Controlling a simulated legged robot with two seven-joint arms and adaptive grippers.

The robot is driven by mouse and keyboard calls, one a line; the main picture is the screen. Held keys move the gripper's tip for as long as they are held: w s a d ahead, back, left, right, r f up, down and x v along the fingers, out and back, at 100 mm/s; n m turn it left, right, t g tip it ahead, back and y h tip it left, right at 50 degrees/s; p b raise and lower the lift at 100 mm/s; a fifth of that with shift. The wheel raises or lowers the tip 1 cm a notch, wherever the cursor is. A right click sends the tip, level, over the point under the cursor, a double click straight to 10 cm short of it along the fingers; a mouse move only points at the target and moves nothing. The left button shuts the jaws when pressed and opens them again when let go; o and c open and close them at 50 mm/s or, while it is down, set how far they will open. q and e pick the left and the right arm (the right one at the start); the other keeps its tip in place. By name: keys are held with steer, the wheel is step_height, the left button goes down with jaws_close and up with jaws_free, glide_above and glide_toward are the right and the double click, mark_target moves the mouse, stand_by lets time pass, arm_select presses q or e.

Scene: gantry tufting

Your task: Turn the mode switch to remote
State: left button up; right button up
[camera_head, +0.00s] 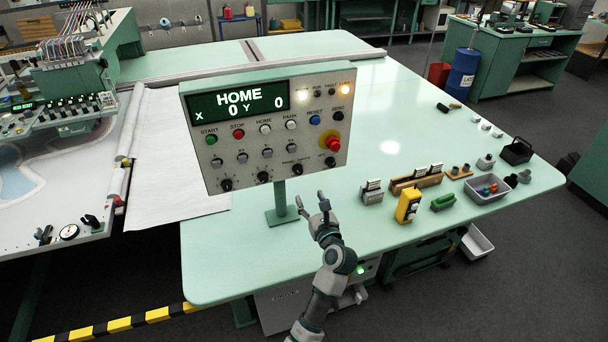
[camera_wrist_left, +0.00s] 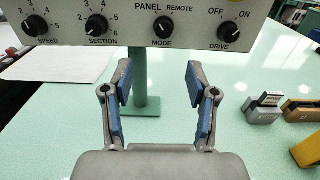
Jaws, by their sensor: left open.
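The control panel (camera_head: 265,125) stands on a post on the pale green table. Its mode switch (camera_head: 297,169) is a black round knob in the bottom row; it also shows in the wrist view (camera_wrist_left: 163,29) under the words PANEL and REMOTE. Its pointer seems to lean toward PANEL, but it is small. My left gripper (camera_head: 312,204) is open and empty, below and in front of the panel, apart from the knob. In the wrist view its two blue-padded fingers (camera_wrist_left: 160,97) spread below the mode knob. My right gripper is not in view.
The speed (camera_wrist_left: 35,26), section (camera_wrist_left: 97,26) and drive (camera_wrist_left: 228,34) knobs flank the mode switch. The panel's post (camera_wrist_left: 145,80) stands behind the fingers. A yellow device (camera_head: 408,206) and a grey tray (camera_head: 486,189) are to the right.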

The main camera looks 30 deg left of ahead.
mark_target(298, 174)
arm_select(q)
steer(key=x, duration=0.6)
steer(key=w+d+x, duration=0.1)
steer(key=x, duration=0.3)
steer(key=shift+w+r, duration=0.1)
steer(key=shift+r, duration=0.1)
steer(key=shift+w+a+f, duration=0.15)
steer(key=shift+a, duration=0.55)
steer(key=shift+a+f, duration=0.1)
steer(key=shift+a, duration=0.3)
steer(key=shift+c, duration=1.2)
steer(key=c, duration=0.4)
steer(key=shift+d, duration=0.25)
steer(key=c, duration=0.4)
steer(key=shift+w+d, duration=0.1)
steer(key=shift+d, duration=0.05)
jaws_close()
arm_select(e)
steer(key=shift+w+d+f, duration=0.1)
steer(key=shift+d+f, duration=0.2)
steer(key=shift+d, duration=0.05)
